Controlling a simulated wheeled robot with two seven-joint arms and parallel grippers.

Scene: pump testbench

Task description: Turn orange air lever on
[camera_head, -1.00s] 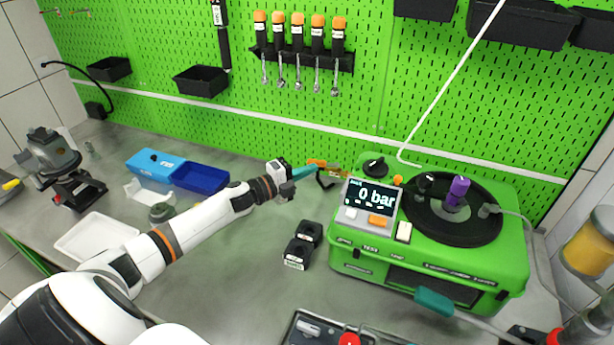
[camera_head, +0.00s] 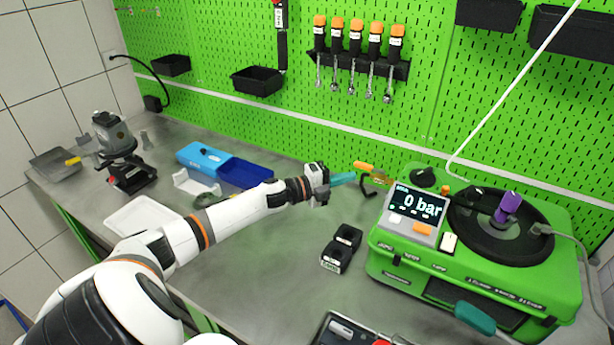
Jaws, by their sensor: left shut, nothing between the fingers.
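The orange air lever (camera_head: 364,166) is a small handle on a brass-coloured fitting, left of the green pump testbench (camera_head: 465,278). My left gripper (camera_head: 345,179) has teal fingers, shut and empty. Its tips are close to the left end of the lever; I cannot tell whether they touch it. The testbench display (camera_head: 418,205) reads 0 bar.
A blue box (camera_head: 205,158) and a white tray (camera_head: 140,218) lie to the left. The green pegboard (camera_head: 300,90) closes off the back.

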